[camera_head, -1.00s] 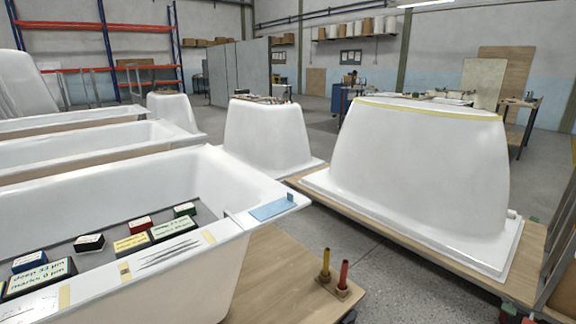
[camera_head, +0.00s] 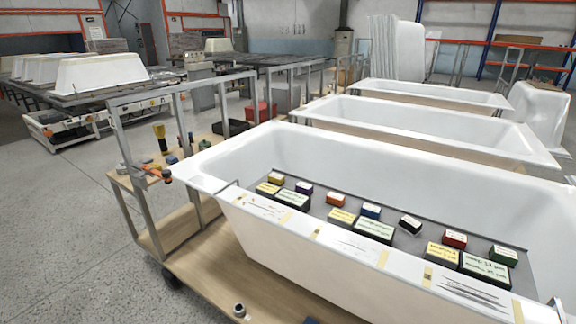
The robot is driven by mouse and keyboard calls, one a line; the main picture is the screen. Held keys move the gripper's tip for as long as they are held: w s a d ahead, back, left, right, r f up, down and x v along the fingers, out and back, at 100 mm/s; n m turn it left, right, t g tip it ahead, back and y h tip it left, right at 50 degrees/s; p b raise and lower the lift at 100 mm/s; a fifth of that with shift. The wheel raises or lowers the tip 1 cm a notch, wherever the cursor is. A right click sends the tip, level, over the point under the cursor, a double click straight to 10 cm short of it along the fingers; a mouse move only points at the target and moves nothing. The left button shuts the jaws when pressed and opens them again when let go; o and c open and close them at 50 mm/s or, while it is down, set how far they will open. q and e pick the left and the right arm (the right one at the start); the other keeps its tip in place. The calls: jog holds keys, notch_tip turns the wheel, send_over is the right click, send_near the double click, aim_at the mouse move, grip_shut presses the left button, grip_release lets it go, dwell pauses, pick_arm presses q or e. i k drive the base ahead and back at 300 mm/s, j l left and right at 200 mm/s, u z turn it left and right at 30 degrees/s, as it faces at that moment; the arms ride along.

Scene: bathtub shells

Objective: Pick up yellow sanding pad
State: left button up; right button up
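The yellow sanding pad (camera_head: 276,179) appears to be the small yellow-sided block at the far left end of a row of coloured blocks. The row lies on a grey mat (camera_head: 322,211) inside the nearest white bathtub shell (camera_head: 290,150). The pad sits behind a yellow-labelled box (camera_head: 267,189) and left of a dark blue or purple block (camera_head: 304,188). It is small in the picture, so fine detail is unclear. Neither of my grippers can be made out in the head view.
Other blocks, including orange (camera_head: 336,199) and red (camera_head: 455,239), share the mat with several labelled boxes. The tub's near rim carries tape strips and drawn marks. The tub rests on a wooden cart (camera_head: 190,245) with metal posts. Open concrete floor (camera_head: 65,230) lies left.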

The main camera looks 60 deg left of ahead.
aim_at(275, 179)
jog(key=u, duration=1.95)
jog(key=z, duration=1.6)
jog(key=u, duration=1.6)
jog(key=i+j+z, duration=0.15)
jog(key=j+z, duration=0.4)
jog(key=j, duration=0.2)
jog(key=i, duration=0.05)
